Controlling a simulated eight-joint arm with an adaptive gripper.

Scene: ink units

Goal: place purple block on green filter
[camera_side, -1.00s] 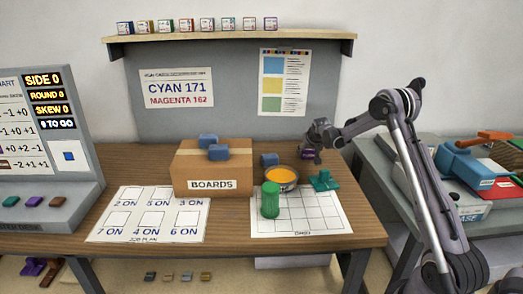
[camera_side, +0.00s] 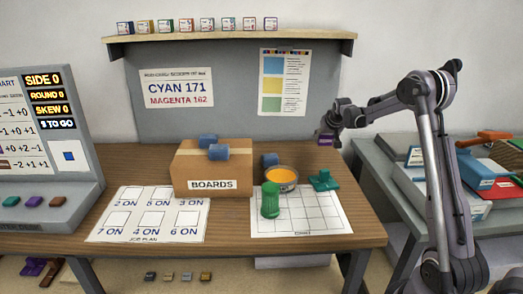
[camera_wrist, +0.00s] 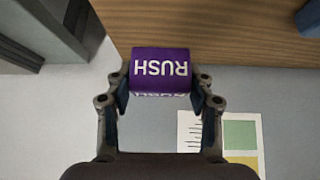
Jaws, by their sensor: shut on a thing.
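My gripper (camera_side: 330,131) is shut on the purple block (camera_side: 325,141) and holds it in the air above the back right of the table. In the wrist view the purple block (camera_wrist: 161,68), marked "RUSH", sits between the two fingers of my gripper (camera_wrist: 160,88). A green ribbed cylinder (camera_side: 270,200), which looks like the green filter, stands upright on the white grid sheet (camera_side: 315,222), to the left of, in front of and below my gripper. The wrist view does not show it.
An orange-filled bowl (camera_side: 282,179) stands just behind the green cylinder. A teal piece (camera_side: 324,181) lies to its right and a blue block (camera_side: 270,160) behind. A "BOARDS" box (camera_side: 190,172) with blue blocks on top stands left. The grid's front right is clear.

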